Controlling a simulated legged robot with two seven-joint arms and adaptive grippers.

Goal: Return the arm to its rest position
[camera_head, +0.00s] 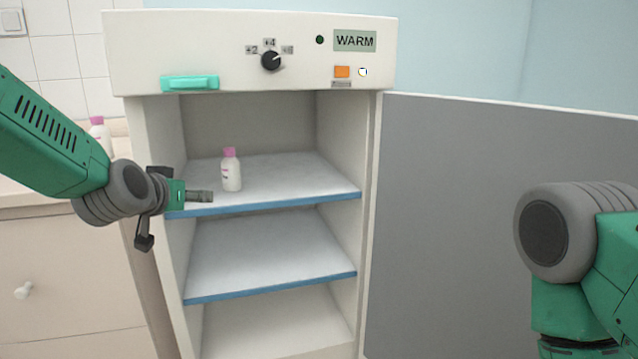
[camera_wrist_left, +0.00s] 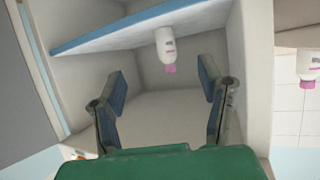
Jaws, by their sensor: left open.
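My left arm comes in from the left in the head view, and its gripper (camera_head: 200,196) is at the front left of the cabinet's upper shelf (camera_head: 290,175). In the left wrist view the two fingers (camera_wrist_left: 164,78) are spread apart with nothing between them. A white bottle with a pink cap (camera_head: 231,170) stands upright on the upper shelf, to the right of the gripper and apart from it. It also shows in the wrist view (camera_wrist_left: 166,45), beyond the fingers and upside down. My right arm shows at the right edge; its gripper is out of view.
The warming cabinet (camera_head: 250,45) has its door (camera_head: 500,220) swung open to the right. A lower shelf (camera_head: 270,255) is empty. Another pink-capped bottle (camera_head: 99,132) stands on the counter (camera_head: 30,185) at left, partly behind my left arm.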

